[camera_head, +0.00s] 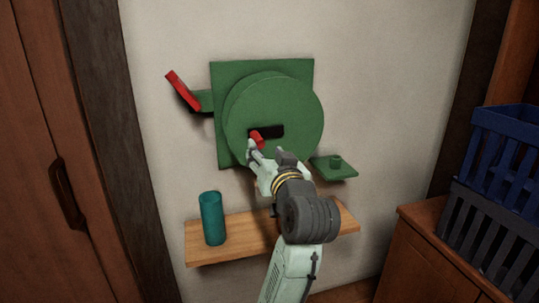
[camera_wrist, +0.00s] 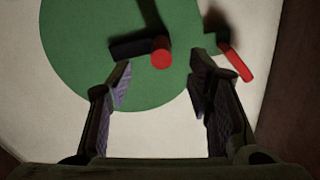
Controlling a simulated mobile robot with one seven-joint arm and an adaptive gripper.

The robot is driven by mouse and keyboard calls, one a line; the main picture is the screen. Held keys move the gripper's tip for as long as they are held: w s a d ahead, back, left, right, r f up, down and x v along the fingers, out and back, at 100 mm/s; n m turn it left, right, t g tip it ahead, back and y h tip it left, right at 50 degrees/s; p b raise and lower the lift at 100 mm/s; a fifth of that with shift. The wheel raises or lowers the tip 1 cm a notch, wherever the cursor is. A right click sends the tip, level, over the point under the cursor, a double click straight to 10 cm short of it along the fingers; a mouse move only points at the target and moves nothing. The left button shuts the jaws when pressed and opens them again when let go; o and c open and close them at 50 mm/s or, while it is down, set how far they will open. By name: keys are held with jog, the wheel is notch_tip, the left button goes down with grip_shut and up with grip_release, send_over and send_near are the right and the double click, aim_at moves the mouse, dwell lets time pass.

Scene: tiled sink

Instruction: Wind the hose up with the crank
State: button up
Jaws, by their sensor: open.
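A round green hose reel (camera_head: 290,105) is mounted on a green square plate on the wall. A short black crank arm (camera_head: 272,131) lies across its face, with a red handle (camera_head: 257,139) at its left end. My gripper (camera_head: 255,153) is just below this handle. In the wrist view, my gripper (camera_wrist: 158,85) is open and empty. The red crank handle (camera_wrist: 161,57) shows end-on, just above the gap between the fingertips, apart from both. The black crank arm (camera_wrist: 128,48) also shows there. I cannot make out a hose in either view.
A red bar (camera_head: 183,91) on a green bracket sticks out left of the reel. A small green ledge (camera_head: 334,168) is at its lower right. A teal cylinder (camera_head: 212,218) stands on the wooden shelf (camera_head: 246,232) below. Stacked crates (camera_head: 505,150) are at right.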

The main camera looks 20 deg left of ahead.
aim_at(257, 139)
jog(key=shift+p+x, duration=0.3)
jog(key=shift+x, duration=4.25)
jog(key=shift+a, duration=0.1)
jog(key=shift+c, duration=0.3)
jog(key=shift+s, duration=0.1)
jog(key=c, duration=1)
